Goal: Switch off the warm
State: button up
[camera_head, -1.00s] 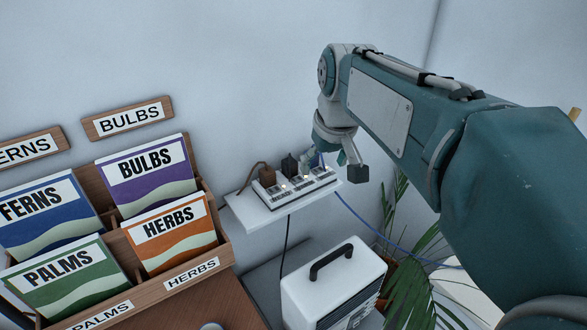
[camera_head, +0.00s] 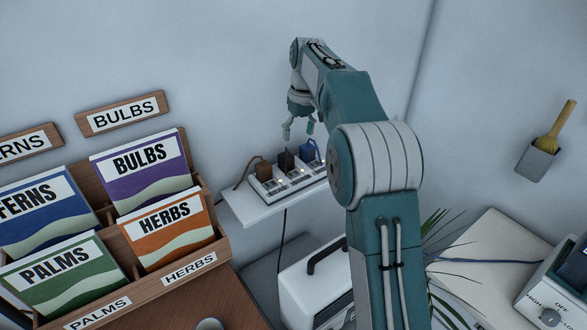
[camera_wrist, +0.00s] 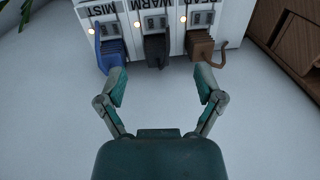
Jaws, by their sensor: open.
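A white power strip (camera_head: 270,193) lies on a small wall shelf, with a brown, a black and a blue plug in it. In the wrist view, the black plug (camera_wrist: 157,50) sits under the label WARM (camera_wrist: 156,22), with a lit spot beside the label. The blue plug (camera_wrist: 112,52) is under MIST. The brown plug (camera_wrist: 200,46) is under a label cut off by the frame. My gripper (camera_head: 298,129) is open and empty above the strip, near the black and blue plugs. In the wrist view my gripper (camera_wrist: 161,88) has its fingers spread, apart from the plugs.
The white shelf (camera_head: 240,208) holds the strip against the wall. A wooden seed-packet rack (camera_head: 205,255) stands at left. A white heater-like box (camera_head: 295,285) is below, partly behind my arm.

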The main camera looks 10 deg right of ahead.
aim_at(293, 173)
jog(key=f, duration=0.8)
jog(key=a+f, duration=0.1)
jog(key=f, duration=0.3)
jog(key=shift+w+f, duration=0.1)
jog(key=shift+w, duration=0.25)
